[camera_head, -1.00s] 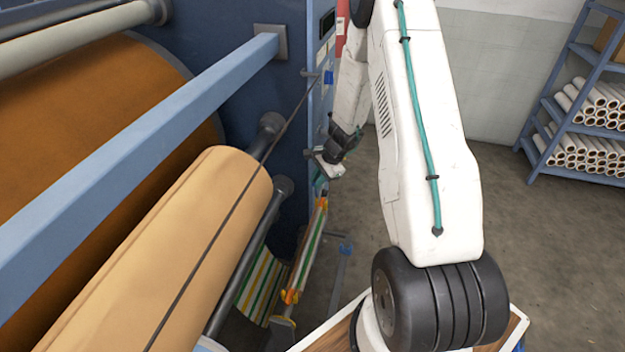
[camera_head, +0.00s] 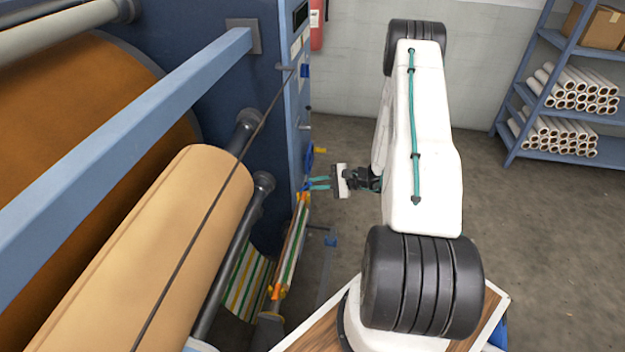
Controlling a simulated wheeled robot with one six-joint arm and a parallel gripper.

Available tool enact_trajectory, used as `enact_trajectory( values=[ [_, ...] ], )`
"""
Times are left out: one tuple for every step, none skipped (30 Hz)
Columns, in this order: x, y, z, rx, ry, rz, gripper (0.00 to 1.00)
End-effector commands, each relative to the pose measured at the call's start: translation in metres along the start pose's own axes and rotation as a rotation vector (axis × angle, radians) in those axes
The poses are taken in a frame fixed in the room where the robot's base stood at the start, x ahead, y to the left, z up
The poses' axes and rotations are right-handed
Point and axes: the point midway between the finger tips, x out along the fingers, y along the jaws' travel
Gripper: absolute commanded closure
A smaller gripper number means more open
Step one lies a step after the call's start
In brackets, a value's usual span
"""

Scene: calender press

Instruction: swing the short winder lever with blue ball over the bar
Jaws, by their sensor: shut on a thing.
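My gripper (camera_head: 318,184) reaches left from my arm to the side face of the blue press. Its teal fingers are at a small blue part (camera_head: 306,186) low on the press edge, which I take to be the blue ball of the short winder lever. The jaws are shut on it. The lever's shaft is too small and too covered to make out, so I cannot tell which side of the bar it is on.
A blue part (camera_head: 308,160) and a small yellow one (camera_head: 320,149) sit just above my gripper. A large tan roll (camera_head: 150,250) and blue beam (camera_head: 130,140) lie left. A striped web (camera_head: 245,282) hangs below. A shelf of white rolls (camera_head: 560,145) stands right, with clear floor before it.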

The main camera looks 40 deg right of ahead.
Motion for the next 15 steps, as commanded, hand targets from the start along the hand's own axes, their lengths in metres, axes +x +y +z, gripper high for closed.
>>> enact_trajectory(
  values=[
    [-0.001,0.007,-0.003,0.004,-0.03,-0.031,1.0],
    [-0.001,0.008,-0.005,0.003,-0.049,-0.052,1.0],
    [-0.002,0.011,-0.006,0.002,-0.074,-0.08,1.0],
    [-0.003,0.013,-0.008,0.0,-0.092,-0.102,1.0],
    [-0.003,0.014,-0.009,-0.001,-0.111,-0.123,1.0],
    [-0.004,0.016,-0.011,-0.003,-0.135,-0.15,1.0],
    [-0.004,0.018,-0.012,-0.003,-0.154,-0.17,1.0],
    [-0.004,0.019,-0.014,-0.005,-0.172,-0.19,1.0],
    [-0.004,0.022,-0.015,-0.006,-0.195,-0.216,1.0],
    [-0.004,0.023,-0.017,-0.008,-0.211,-0.235,1.0],
    [-0.004,0.025,-0.018,-0.009,-0.227,-0.252,1.0],
    [-0.004,0.026,-0.019,-0.01,-0.248,-0.275,1.0],
    [-0.004,0.028,-0.02,-0.011,-0.263,-0.292,1.0],
    [-0.004,0.029,-0.021,-0.011,-0.277,-0.309,1.0],
    [-0.004,0.03,-0.023,-0.013,-0.295,-0.329,1.0]
  ],
)
